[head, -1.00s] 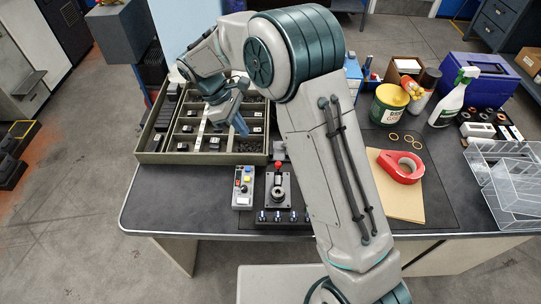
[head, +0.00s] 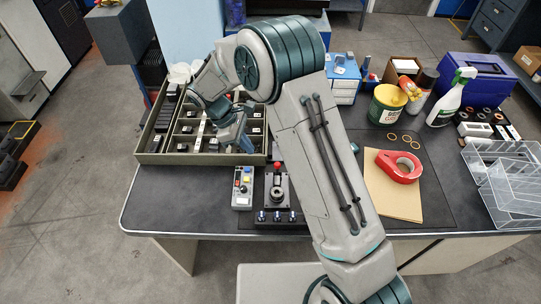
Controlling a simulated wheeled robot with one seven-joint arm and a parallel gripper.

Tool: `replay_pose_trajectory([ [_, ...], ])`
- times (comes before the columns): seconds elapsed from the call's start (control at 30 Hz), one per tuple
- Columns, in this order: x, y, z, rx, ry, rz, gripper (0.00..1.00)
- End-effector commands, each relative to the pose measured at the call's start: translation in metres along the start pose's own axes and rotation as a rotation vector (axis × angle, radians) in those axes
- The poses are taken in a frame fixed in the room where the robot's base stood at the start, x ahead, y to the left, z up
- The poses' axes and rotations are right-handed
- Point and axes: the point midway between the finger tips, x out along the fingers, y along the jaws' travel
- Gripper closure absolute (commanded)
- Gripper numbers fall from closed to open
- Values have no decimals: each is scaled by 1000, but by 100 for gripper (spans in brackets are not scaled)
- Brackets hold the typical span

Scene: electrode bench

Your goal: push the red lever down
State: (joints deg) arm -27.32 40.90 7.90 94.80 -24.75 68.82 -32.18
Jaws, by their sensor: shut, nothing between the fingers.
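The red lever knob (head: 277,167) tops a short upright stem on a dark press-like device (head: 277,193) near the front of the bench. My gripper (head: 244,146) is over the right part of the divided tray, behind and to the left of the lever. It is apart from the lever. The fingers are small and point downward, shut with nothing between them. The arm passes close to the right of the lever device.
The divided tray (head: 146,157) with dark parts lies behind. A grey control box (head: 243,187) with coloured buttons stands left of the lever. The bench's front left is clear.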

Motion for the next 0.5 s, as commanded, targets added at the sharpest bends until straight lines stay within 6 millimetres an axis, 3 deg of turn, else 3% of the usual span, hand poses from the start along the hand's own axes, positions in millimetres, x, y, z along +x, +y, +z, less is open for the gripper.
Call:
replay_pose_trajectory([
  [0.17,38,-1,2,-1,-3,-5,100],
  [0.5,65,0,28,0,0,-1,100],
])
